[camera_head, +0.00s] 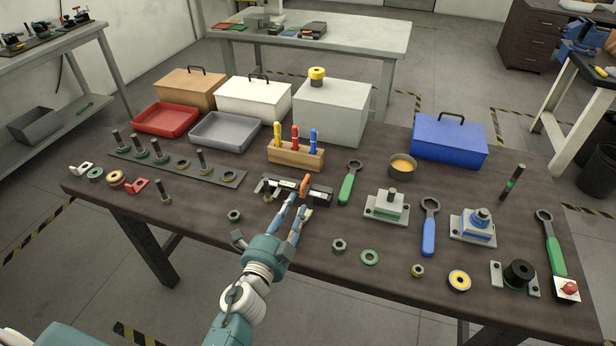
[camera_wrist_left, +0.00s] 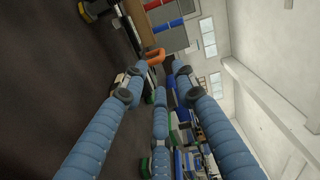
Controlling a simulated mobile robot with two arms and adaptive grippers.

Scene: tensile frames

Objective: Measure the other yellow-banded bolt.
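Several dark bolts stand on a long dark strip at the left; one bolt (camera_head: 201,160) has a yellowish base. Another bolt (camera_head: 163,190) with a brassy base stands on the table in front of the strip. The bands are too small to tell surely. A dark measuring device (camera_head: 320,194) with a pale block and an orange part (camera_head: 305,186) lies mid-table. The orange part also shows in the left wrist view (camera_wrist_left: 153,57). My left gripper (camera_head: 297,208) is open and seemingly empty, its fingertips just in front of the device; contact cannot be told. My right gripper is not in view.
Behind are a red tray (camera_head: 166,120), a grey tray (camera_head: 222,131) and a screwdriver block (camera_head: 296,154). A green-handled wrench (camera_head: 348,184) lies right of the device. Nuts and rings lie in front, fixtures at the right. A green-banded bolt (camera_head: 512,182) stands far right.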

